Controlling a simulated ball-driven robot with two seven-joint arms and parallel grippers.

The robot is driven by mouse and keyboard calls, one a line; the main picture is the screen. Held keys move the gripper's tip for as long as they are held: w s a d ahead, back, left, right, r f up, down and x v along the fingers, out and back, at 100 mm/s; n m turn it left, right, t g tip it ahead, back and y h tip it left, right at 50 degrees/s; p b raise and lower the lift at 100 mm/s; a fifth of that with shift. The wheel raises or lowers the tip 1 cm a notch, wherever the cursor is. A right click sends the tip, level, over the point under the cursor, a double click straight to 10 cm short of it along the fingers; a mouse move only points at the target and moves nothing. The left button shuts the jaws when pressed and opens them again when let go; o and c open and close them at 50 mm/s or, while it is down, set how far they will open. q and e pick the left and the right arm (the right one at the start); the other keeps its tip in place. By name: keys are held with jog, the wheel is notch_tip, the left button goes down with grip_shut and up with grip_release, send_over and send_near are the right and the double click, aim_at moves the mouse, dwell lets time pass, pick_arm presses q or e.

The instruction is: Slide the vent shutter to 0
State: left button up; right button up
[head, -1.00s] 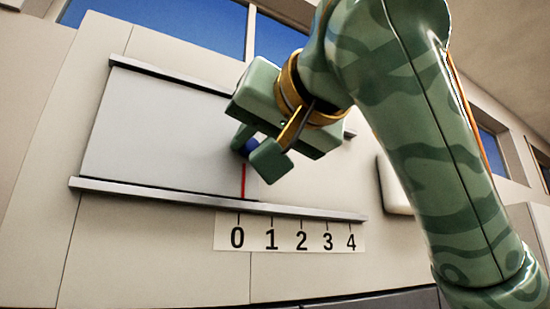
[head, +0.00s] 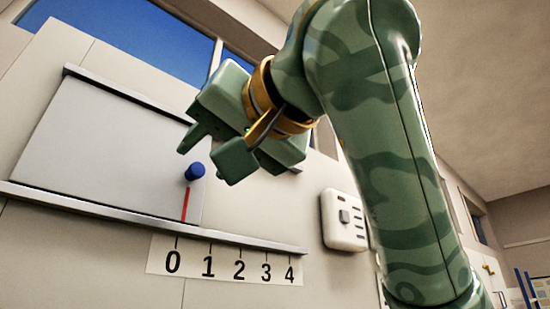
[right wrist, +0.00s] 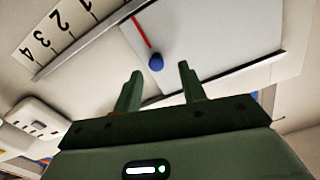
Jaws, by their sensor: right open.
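The vent shutter (head: 100,140) is a pale grey panel between two metal rails. Its blue knob (head: 194,172) sits near its right edge, above a red pointer line (head: 185,205). The line points at about the 0 mark on the number scale (head: 225,262). My right gripper (head: 210,153) is open and empty, apart from the knob and above it in the head view. In the right wrist view the knob (right wrist: 155,62) shows beyond and between the two open fingers (right wrist: 158,72). My left gripper is not in view.
The lower rail (head: 150,222) runs along the scale, and the upper rail (head: 120,92) is partly hidden by my right gripper. A white wall box (head: 344,220) with a button is right of the scale. Windows (head: 130,35) are above.

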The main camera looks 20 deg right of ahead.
jog(key=b+v, duration=0.5)
jog(key=v, duration=0.8)
jog(key=shift+b, duration=0.35)
jog(key=shift+a, duration=0.15)
